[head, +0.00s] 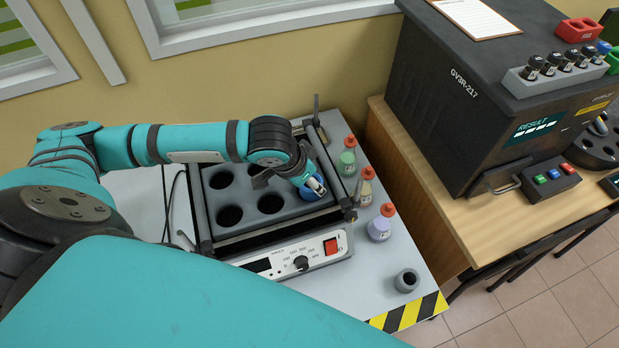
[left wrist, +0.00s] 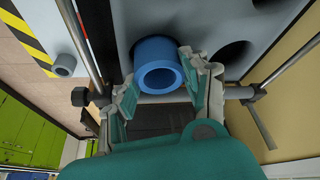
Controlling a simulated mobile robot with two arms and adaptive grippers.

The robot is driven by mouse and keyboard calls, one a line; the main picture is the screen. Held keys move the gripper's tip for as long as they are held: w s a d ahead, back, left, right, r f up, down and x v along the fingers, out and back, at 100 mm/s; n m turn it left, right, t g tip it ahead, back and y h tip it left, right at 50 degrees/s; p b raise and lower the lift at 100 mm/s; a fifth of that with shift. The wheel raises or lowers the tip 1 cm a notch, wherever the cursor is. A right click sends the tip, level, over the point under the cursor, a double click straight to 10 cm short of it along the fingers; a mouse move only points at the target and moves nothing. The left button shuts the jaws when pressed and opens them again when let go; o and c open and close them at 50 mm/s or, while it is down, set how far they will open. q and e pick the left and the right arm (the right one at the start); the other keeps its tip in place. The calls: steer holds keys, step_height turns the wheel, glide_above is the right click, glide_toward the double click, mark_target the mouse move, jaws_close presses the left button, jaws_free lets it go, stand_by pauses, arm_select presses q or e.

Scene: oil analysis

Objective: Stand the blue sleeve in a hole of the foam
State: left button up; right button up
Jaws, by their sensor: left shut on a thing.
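The grey foam block (head: 248,194) with several round holes sits in a black frame on the bench. The blue sleeve (head: 309,192) is at the foam's right side, partly covered by my left gripper (head: 314,184). In the left wrist view, my left gripper (left wrist: 165,88) has its fingers on either side of the blue sleeve (left wrist: 158,52), shut on its wall. The sleeve's open end faces the camera and its far end meets the foam. How deep it sits in a hole is hidden. My right gripper is not in view.
Small bottles with red caps (head: 379,226) stand close to the frame's right side. A grey ring-shaped piece (head: 406,280) stands near the striped bench edge. A control panel with a red switch (head: 331,246) is at the front. Upright rods (head: 316,108) rise at the frame.

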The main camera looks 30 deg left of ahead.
arm_select(q)
steer(key=shift+s+f, duration=0.25)
steer(key=shift+f, duration=0.45)
steer(key=o, duration=0.6)
steer(key=shift+f, duration=0.15)
steer(key=o, duration=0.3)
steer(key=shift+w+f, duration=0.1)
